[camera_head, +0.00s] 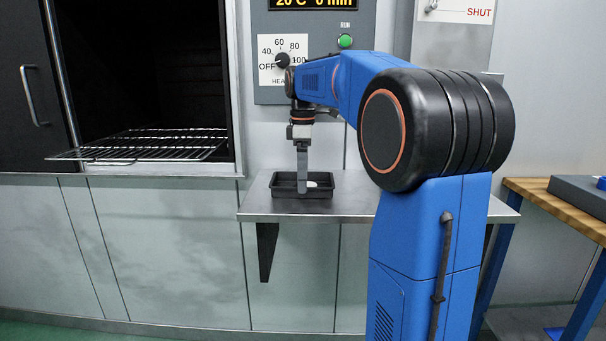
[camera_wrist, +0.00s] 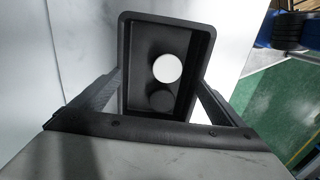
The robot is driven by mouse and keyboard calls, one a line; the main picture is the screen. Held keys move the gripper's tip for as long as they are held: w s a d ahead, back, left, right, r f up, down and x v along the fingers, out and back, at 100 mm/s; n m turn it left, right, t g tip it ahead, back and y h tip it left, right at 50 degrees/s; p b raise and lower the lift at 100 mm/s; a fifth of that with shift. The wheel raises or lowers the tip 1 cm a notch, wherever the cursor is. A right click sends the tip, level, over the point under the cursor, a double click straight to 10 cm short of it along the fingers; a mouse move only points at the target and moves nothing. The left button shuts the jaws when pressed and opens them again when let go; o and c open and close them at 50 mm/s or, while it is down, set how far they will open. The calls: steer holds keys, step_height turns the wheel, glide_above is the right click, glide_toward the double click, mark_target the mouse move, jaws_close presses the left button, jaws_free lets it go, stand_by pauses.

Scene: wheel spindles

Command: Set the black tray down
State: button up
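The black tray (camera_head: 322,192) is at the steel shelf, level, resting on it or just above it; I cannot tell which. In the wrist view the tray (camera_wrist: 126,60) lies between my two fingers, a fingertip against each long side. My gripper (camera_head: 303,188) points straight down, with one finger in front of the tray's near wall. It also shows in the wrist view (camera_wrist: 160,84), shut on the tray. A white round piece (camera_wrist: 167,69) lies inside the tray, with a dark round shape (camera_wrist: 160,101) beside it. The far fingertip is hidden in the head view.
The steel shelf (camera_head: 255,208) has free room to the right of the tray. An open oven with a wire rack (camera_head: 150,148) pulled partly out is at left. A control panel (camera_head: 330,80) hangs above the shelf. A wooden bench (camera_head: 560,205) stands at right.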

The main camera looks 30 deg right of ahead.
steer(key=shift+o, duration=0.3)
step_height(320, 180, up, 12)
stand_by(0.5)
steer(key=shift+s+r, duration=0.1)
stand_by(0.4)
